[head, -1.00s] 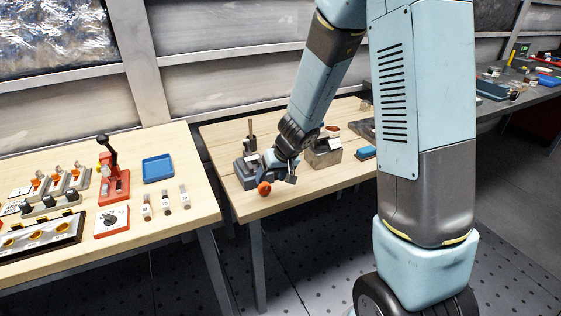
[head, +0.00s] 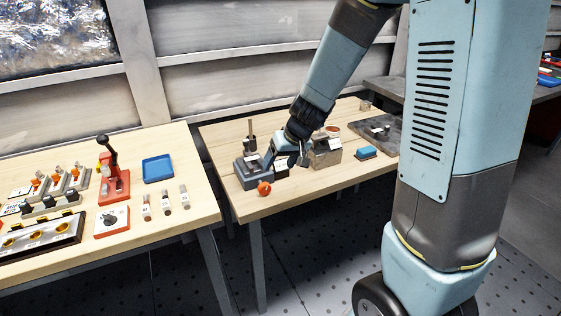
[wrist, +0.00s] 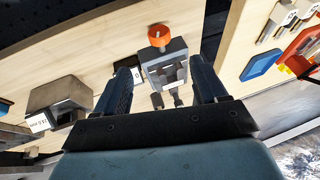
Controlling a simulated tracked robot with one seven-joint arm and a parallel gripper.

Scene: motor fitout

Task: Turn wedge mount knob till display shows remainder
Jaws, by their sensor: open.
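The wedge mount (head: 250,175) is a grey block near the front left of the middle bench, with an orange knob (head: 264,188) on its front. In the wrist view the mount (wrist: 176,50) and its orange knob (wrist: 159,36) lie ahead of my fingers. My gripper (head: 286,160) is open and empty, behind and right of the knob, apart from it. In the wrist view its two fingers (wrist: 161,74) appear on either side of the mount. A small dark and white panel (head: 281,166) stands right of the mount, partly hidden; I cannot read it.
A grey block with a label (head: 325,154), a blue block (head: 366,153) and a dark plate (head: 378,130) stand right of the mount. The left bench holds a red lever press (head: 114,186), a blue tray (head: 158,168) and several small parts. A gap separates the benches.

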